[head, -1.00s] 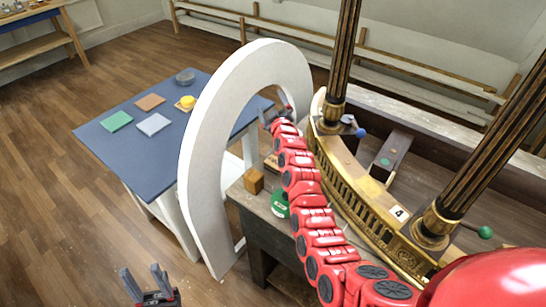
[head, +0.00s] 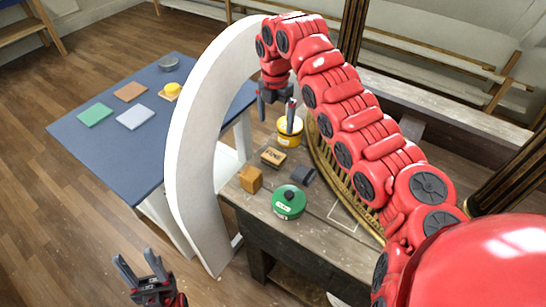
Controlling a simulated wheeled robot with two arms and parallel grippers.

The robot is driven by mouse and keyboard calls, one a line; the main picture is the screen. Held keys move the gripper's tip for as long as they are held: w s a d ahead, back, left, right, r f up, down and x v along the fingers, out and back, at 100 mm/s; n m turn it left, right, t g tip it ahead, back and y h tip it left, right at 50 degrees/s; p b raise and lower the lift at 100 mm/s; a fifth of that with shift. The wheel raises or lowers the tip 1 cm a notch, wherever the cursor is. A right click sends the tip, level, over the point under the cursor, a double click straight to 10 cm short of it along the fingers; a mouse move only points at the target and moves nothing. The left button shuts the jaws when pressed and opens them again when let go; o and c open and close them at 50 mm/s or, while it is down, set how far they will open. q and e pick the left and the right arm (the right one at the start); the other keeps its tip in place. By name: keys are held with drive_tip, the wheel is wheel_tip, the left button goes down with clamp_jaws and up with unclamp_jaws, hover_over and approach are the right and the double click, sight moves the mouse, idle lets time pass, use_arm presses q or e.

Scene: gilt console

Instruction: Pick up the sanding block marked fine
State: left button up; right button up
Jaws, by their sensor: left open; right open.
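A small tan block with a dark base and a lettered label (head: 273,157) lies on the wooden bench; I cannot read the label for sure. A plain orange-brown block (head: 250,179) sits nearer the bench's left edge, and a dark grey block (head: 303,175) lies to the right. My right gripper (head: 276,109) is open and empty, fingers pointing down, above and behind the lettered block, near the yellow tin. My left gripper (head: 139,264) is open and empty, low over the floor at the bottom left, far from the blocks.
A green tin (head: 288,203) and a yellow tin (head: 290,132) stand on the bench (head: 258,214). A white arch (head: 190,150) rises at its left. The blue table (head: 85,147) beyond holds coloured pads. The gilt console (head: 338,188) borders the right.

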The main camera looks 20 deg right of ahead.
drive_tip(key=p, duration=0.3)
hover_over(274, 155)
drive_tip(key=f, duration=0.9)
drive_tip(key=shift+w+d+f, duration=0.2)
drive_tip(key=shift+f, duration=0.2)
drive_tip(key=shift+s+a+f+p, duration=0.15)
drive_tip(key=shift+f+p, duration=0.4)
drive_tip(key=shift+f, duration=0.05)
wheel_tip(274, 155, down, 4)
drive_tip(key=shift+s+a+r+p, duration=0.15)
drive_tip(key=shift+r+p, duration=0.1)
drive_tip(key=shift+p, duration=0.55)
drive_tip(key=shift+f, duration=0.25)
drive_tip(key=c, duration=1.1)
drive_tip(key=shift+r, duration=0.1)
drive_tip(key=shift+c, duration=0.2)
wheel_tip(274, 155, up, 9)
drive_tip(key=b, duration=0.4)
drive_tip(key=shift+r, duration=0.45)
